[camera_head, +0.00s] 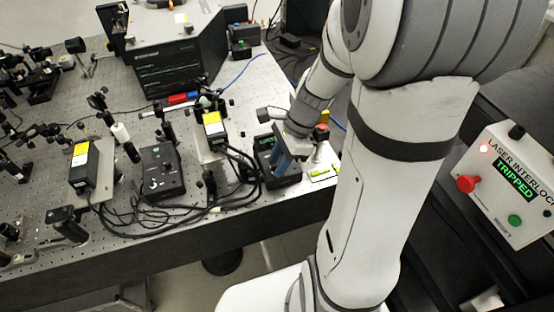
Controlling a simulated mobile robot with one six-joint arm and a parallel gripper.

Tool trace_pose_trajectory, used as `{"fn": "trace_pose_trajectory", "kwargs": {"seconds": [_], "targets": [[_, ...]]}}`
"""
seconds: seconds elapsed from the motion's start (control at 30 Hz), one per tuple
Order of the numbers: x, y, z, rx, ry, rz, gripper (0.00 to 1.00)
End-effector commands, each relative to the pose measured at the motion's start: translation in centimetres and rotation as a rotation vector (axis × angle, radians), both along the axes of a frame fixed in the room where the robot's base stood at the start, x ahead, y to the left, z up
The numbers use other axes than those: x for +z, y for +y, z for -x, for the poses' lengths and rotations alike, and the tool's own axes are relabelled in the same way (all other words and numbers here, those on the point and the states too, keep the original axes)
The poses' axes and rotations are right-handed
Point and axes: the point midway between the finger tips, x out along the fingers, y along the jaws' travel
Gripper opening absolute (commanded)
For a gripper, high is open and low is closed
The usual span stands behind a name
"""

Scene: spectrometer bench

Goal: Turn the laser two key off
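My gripper (282,160) reaches down at the bench's front right corner, over a black controller box (264,145) with a small green display. Blue parts show at the gripper's end, against or just in front of the box. No key can be made out there; the gripper and wrist cover part of the box. I cannot tell whether the fingers are open or shut. A second black controller box (160,172) with a knob or key on its face stands further left. I cannot read which laser either box serves.
Cables lie looped on the optical bench (262,88) near the boxes. Yellow-labelled laser heads (213,128) (80,160) stand nearby. A laser interlock panel (503,185) at right reads "TRIPPED", with a red button and lit red lamp. Many optics mounts crowd the left.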

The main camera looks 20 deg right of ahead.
Motion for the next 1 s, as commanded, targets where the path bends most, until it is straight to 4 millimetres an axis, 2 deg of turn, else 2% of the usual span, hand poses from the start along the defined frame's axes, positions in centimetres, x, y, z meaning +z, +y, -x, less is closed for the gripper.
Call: {"fn": "trace_pose_trajectory", "kwargs": {"seconds": [0.07, 0.33, 0.53, 0.57, 0.77, 1.0], "targets": [[0.01, -0.02, -0.01, 0.0, 0.0, 0.0, 0.22], [0.03, -0.06, -0.01, -0.001, -0.001, 0.0, 0.0], [0.04, -0.07, -0.01, -0.001, -0.001, 0.0, 0.0], [0.05, 0.63, 0.03, -0.001, -0.001, 0.0, 0.0], [0.07, -0.05, -0.04, 0.012, 0.0, -0.001, 0.0], [0.11, -0.15, -0.17, 0.115, 0.001, 0.0, 0.0]]}}
